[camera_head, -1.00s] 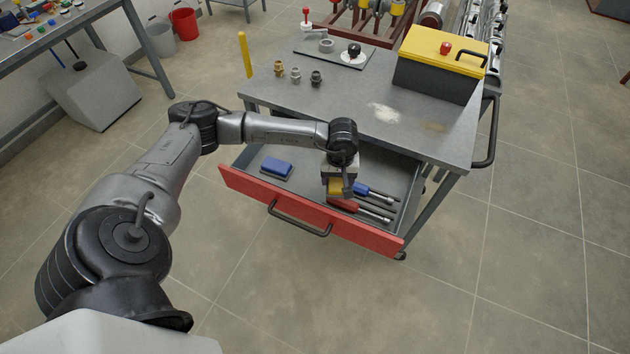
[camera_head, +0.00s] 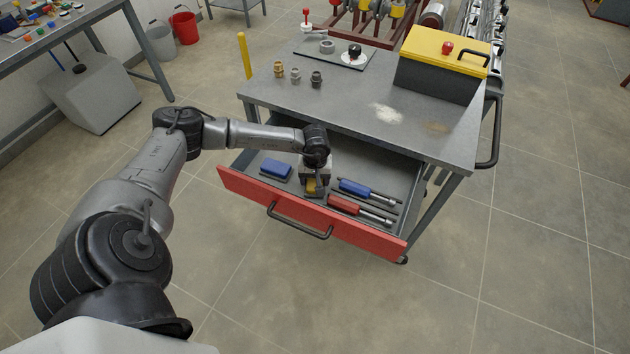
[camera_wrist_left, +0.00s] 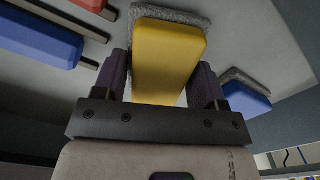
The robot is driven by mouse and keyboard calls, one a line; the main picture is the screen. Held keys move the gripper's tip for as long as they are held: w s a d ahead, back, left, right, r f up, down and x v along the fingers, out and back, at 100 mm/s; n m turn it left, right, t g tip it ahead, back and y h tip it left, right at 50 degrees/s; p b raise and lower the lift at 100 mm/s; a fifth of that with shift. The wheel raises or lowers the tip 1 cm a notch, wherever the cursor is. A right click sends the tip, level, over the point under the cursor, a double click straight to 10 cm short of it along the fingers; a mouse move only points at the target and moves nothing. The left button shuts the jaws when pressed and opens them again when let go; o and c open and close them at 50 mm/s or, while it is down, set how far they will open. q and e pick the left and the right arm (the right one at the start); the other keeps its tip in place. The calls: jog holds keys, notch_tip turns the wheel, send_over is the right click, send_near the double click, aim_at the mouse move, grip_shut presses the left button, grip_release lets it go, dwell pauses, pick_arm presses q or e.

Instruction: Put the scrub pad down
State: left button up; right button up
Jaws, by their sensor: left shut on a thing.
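The scrub pad (camera_wrist_left: 168,55), a yellow block with a grey scouring layer, is between the fingers of my left gripper (camera_wrist_left: 165,75) in the left wrist view. In the head view my left gripper (camera_head: 313,182) is over the open drawer, shut on the yellow pad (camera_head: 312,187). The pad is inside the drawer's outline, with the drawer floor close beyond it. I cannot tell whether it touches the floor. My right gripper is not in view.
The open drawer (camera_head: 300,217) has a red front. A blue pad (camera_head: 275,169) lies to the left, and blue-handled (camera_head: 356,187) and red-handled (camera_head: 345,204) tools lie to the right. The cart top (camera_head: 350,105) holds fittings and a yellow-lidded box (camera_head: 440,65).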

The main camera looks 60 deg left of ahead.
pick_arm(q)
jog(key=shift+f, duration=0.45)
jog(key=shift+f, duration=0.1)
jog(key=o, duration=0.9)
jog(key=shift+o, duration=0.2)
jog(key=shift+r, duration=0.4)
notch_tip(320, 180, up, 10)
jog(key=shift+f+p, duration=0.1)
jog(key=shift+p, duration=1)
jog(key=shift+r, duration=0.85)
